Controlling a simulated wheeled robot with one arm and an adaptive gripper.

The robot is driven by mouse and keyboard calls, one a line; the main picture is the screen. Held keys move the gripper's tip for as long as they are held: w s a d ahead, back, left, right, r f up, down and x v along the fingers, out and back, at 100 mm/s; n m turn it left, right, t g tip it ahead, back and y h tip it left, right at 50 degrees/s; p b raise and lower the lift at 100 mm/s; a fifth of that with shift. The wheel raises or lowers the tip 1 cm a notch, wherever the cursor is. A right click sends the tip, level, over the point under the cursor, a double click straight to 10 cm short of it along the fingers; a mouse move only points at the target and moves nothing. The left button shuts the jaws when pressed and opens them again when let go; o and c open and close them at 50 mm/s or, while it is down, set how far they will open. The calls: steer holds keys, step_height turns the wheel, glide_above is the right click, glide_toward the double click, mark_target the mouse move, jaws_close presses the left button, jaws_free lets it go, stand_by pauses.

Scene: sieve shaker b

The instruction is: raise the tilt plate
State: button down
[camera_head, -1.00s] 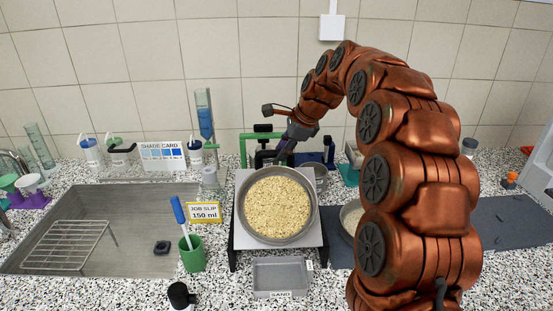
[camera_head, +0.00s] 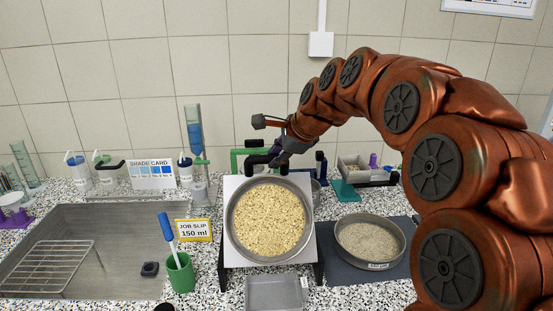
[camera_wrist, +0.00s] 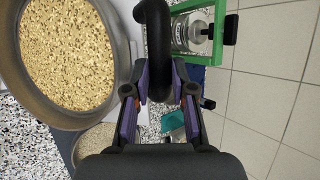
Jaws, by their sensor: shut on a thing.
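The tilt plate (camera_head: 236,188) is a pale flat plate on a dark frame, seen in the head view at the middle of the counter. A round metal sieve (camera_head: 231,235) full of tan grains rests on it; the sieve also shows at the left of the wrist view (camera_wrist: 122,60). A thick black curved handle (camera_wrist: 154,30) stands behind the plate. My gripper (camera_wrist: 160,92) is shut on this handle, with a finger on each side of it. In the head view my gripper (camera_head: 276,158) is at the plate's back edge, and its fingertips are hard to make out.
A green frame (camera_head: 236,161) stands just behind the plate, close to my gripper. A second sieve (camera_head: 370,258) sits on a dark mat to the right. A green cup (camera_head: 181,275) and a job slip (camera_head: 194,231) stand left, beside the sink (camera_head: 120,222). A grey tray (camera_head: 275,293) lies in front.

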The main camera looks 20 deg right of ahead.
stand_by(0.4)
steer(key=c, duration=1.2)
jaws_free()
steer(key=shift+s+r, duration=0.1)
steer(key=shift+s, duration=0.05)
steer(key=shift+c, duration=0.2)
steer(key=v, duration=1.2)
steer(key=s+a+f+n+g, duration=0.3)
steer(key=s+a+f+n, duration=0.25)
steer(key=f, duration=0.35)
steer(key=s+a+f+n+g+h, duration=0.1)
steer(key=s+f+n+g, duration=0.2)
steer(key=s+f+n, duration=0.4)
steer(key=s+a+f+n+g+h, duration=0.1)
steer(key=s+a+f+n+g, duration=0.1)
steer(key=s+f+n, duration=0.5)
steer(key=s+f+g, duration=0.1)
steer(key=s+f, duration=0.4)
steer(key=s, duration=0.7)
steer(key=shift+s+f+g+h, duration=0.3)
steer(key=shift+s+f+h, duration=0.05)
steer(key=shift+f+h, duration=0.05)
